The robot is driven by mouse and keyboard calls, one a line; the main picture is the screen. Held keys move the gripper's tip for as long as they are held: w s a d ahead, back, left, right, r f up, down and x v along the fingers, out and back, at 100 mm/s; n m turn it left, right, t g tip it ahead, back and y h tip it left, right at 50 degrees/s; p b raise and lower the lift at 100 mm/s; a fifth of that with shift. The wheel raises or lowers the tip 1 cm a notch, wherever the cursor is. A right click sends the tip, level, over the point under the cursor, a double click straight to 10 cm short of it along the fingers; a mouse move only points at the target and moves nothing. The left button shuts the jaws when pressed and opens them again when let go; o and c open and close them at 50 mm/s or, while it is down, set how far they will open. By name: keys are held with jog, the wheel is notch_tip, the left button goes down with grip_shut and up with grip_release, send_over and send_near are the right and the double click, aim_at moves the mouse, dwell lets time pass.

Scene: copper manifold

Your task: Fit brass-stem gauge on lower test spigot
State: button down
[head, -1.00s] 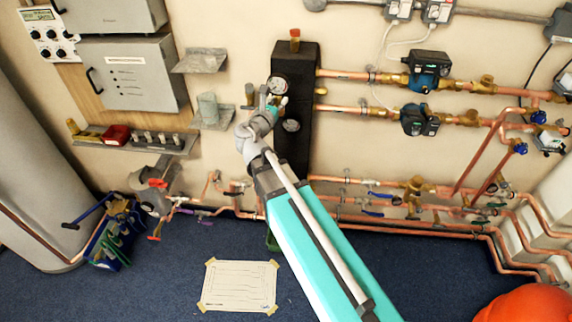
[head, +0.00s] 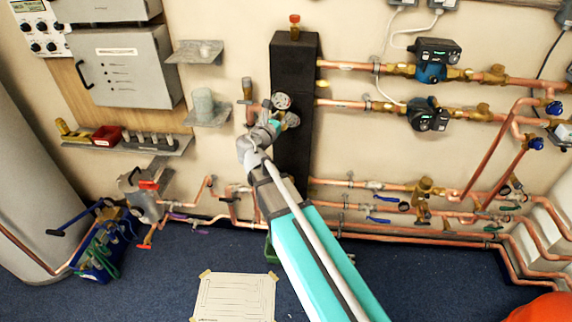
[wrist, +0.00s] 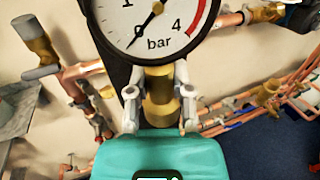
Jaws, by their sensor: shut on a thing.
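My gripper (wrist: 160,100) is shut on the brass stem (wrist: 159,84) of a round white-faced gauge (wrist: 150,20). The dial reads in bar, with a red band near 4 and the needle near 0. In the head view the held gauge (head: 281,101) is in front of the black vertical body, with my gripper (head: 268,127) just below. A brass-topped upright fitting (head: 247,88) on copper pipe stands left of the black body; it shows at upper left in the wrist view (wrist: 34,38). I cannot tell which fitting is the lower test spigot.
Copper pipes with pumps (head: 430,68) run right. A small shelf (head: 208,112) and tool ledge (head: 135,143) are at left. A paper sheet (head: 236,297) lies on the floor.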

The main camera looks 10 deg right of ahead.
jog(key=shift+m+g+h, duration=0.7)
jog(key=shift+h, duration=0.2)
jog(key=w+d+f+b, duration=0.1)
jog(key=w+f+b, duration=0.1)
jog(key=f+b, duration=0.5)
jog(key=w+d+f+b, duration=0.1)
jog(key=w+f+b, duration=0.1)
jog(key=f+b, duration=0.5)
jog(key=w+d+f+b, duration=0.1)
jog(key=d+f+b, duration=0.1)
jog(key=f+b, duration=0.6)
jog(key=shift+w+f, duration=0.35)
jog(key=shift+w, duration=0.05)
jog(key=shift+f, duration=0.15)
jog(key=shift+f+b, duration=2.2)
jog(key=shift+b, duration=0.1)
jog(key=shift+s, duration=0.2)
jog(key=shift+f+b, duration=0.95)
jog(key=shift+f, duration=0.05)
jog(key=shift+c, duration=2.2)
grip_release()
